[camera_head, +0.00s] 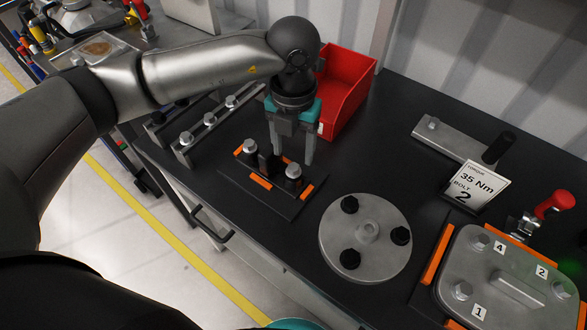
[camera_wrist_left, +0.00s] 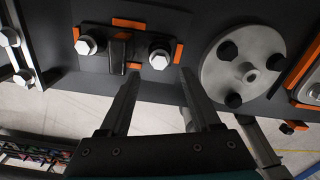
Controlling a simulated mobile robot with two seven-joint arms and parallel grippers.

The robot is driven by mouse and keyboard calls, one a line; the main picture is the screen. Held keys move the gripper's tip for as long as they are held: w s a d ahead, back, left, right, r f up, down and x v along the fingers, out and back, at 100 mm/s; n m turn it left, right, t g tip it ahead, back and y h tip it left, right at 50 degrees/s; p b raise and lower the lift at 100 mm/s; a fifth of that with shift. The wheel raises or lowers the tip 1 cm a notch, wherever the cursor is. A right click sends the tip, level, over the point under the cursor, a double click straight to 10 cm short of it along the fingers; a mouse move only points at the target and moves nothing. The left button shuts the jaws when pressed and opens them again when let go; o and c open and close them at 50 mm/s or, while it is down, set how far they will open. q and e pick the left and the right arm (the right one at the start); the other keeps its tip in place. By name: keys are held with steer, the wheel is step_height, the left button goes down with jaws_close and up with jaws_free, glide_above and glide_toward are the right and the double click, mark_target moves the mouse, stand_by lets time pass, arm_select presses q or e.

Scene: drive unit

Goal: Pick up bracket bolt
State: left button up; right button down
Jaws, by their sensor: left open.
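My left gripper (camera_head: 293,157) is open and points down over the black bracket fixture. A silver hex bolt (camera_head: 293,171) sits upright in a dark collar at the fixture's right side. A second silver bolt (camera_head: 249,146) stands at its left side, beyond a dark upright block (camera_head: 268,162). In the left wrist view the two fingertips (camera_wrist_left: 158,78) show just below the right-hand bolt (camera_wrist_left: 160,58), with nothing between them. The other bolt (camera_wrist_left: 86,45) lies left of the fingers. I cannot tell the height gap. My right gripper is not in view.
A black plate with orange edge strips (camera_head: 260,184) carries the bolts. A round metal flange (camera_head: 340,227) with black bolts lies to the right. A red bin (camera_head: 345,90) stands behind the gripper. Metal rails with bolts (camera_head: 190,138) lie left. A numbered cover (camera_head: 510,275) is at far right.

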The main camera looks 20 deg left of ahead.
mark_target(294, 167)
arm_select(q)
step_height(294, 167, down, 5)
steer(key=shift+w+r, duration=0.1)
jaws_close()
stand_by(0.6)
